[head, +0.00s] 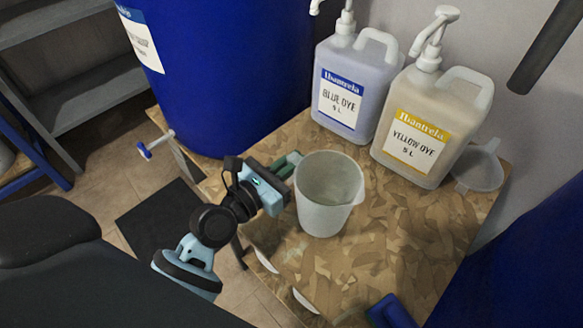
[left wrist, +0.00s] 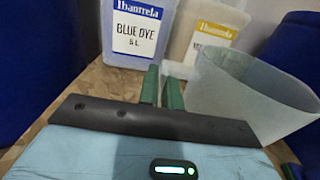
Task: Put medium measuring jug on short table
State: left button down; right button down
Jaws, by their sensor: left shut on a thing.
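The measuring jug (head: 330,195) is translucent white, upright and open at the top. It is at the middle of the chipboard table (head: 400,235); I cannot tell whether its base touches the top. My left gripper (head: 291,168) is at the jug's upper left side, with its green fingers shut on it. In the left wrist view the fingers (left wrist: 162,92) close on a pale part beside the jug wall (left wrist: 255,95), apparently the handle, mostly hidden. My right gripper is not in view.
A blue dye jug (head: 358,90) and a yellow dye jug (head: 428,125) with pumps stand at the table's back. A funnel (head: 480,168) lies right of them. Blue drums stand left (head: 215,70) and right (head: 530,265). The table's front right is mostly clear.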

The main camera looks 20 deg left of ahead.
pick_arm(q)
jog(key=shift+f+b, duration=0.4)
jog(key=shift+f, duration=0.75)
jog(key=c, duration=1.6)
grip_release()
jog(key=shift+r, duration=0.1)
jog(key=shift+s+a, duration=0.1)
jog(key=shift+s, duration=0.05)
jog(key=v, duration=1.1)
jog(key=shift+s+a+r, duration=0.1)
jog(key=shift+s+r, duration=0.05)
jog(key=shift+s, duration=0.2)
